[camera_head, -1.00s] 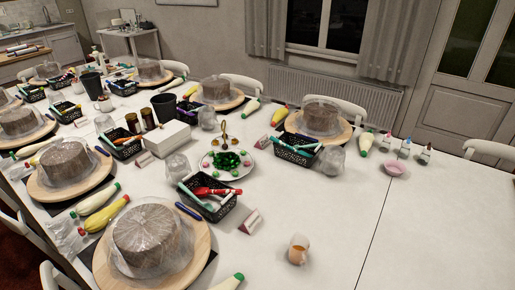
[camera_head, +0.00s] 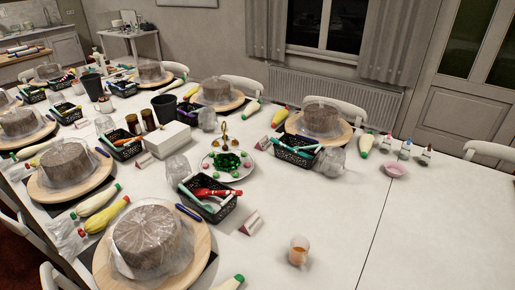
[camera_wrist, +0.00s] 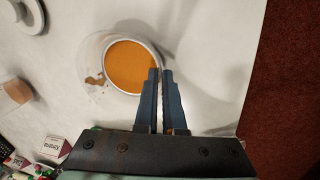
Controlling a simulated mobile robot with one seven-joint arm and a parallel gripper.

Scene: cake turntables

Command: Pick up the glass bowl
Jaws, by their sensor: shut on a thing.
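The glass bowl (camera_wrist: 92,72) shows in the wrist view as a clear round vessel with orange contents (camera_wrist: 130,67) and a pale rim. My gripper (camera_wrist: 161,73) comes in from the bottom of the wrist view. Its two dark blue fingers are nearly together at the bowl's right rim and are shut on it. The pinched stretch of rim is mostly hidden between the fingertips. In the head view a small cup with orange contents (camera_head: 299,251) stands on the front of the white table (camera_head: 335,225). I cannot tell whether it is the same bowl. My gripper does not show there.
In the wrist view, red floor (camera_wrist: 295,80) lies beyond the table edge on the right. A tan cup (camera_wrist: 15,92) and a name card (camera_wrist: 52,148) are at left.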

